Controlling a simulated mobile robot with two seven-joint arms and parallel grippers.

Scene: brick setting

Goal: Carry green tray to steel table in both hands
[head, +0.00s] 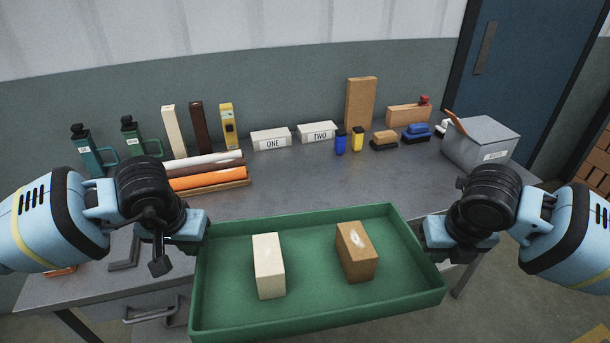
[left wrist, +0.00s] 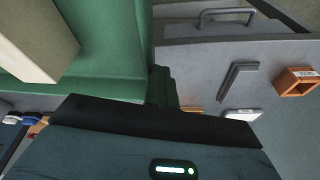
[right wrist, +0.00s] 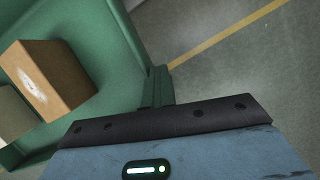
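The green tray (head: 320,318) is in front of me in the head view, roughly level. It carries a cream brick (head: 268,265) and a brown brick (head: 355,252), both standing apart. My left gripper (head: 198,228) is at the tray's left end and my right gripper (head: 432,236) at its right end. Each wrist view shows a green tab of the tray at the jaw, in the left (left wrist: 163,88) and the right (right wrist: 158,88); both grippers look shut on it. The fingertips are mostly hidden. The grey steel table (head: 310,185) lies behind and partly under the tray.
Along the table's back stand green bottles (head: 135,138), upright bars, ONE (head: 270,140) and TWO (head: 317,132) blocks, brushes (head: 415,132) and a grey box (head: 481,143). Orange and white rolls (head: 208,178) lie at left. The table's middle is clear. Floor shows below the tray's right end.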

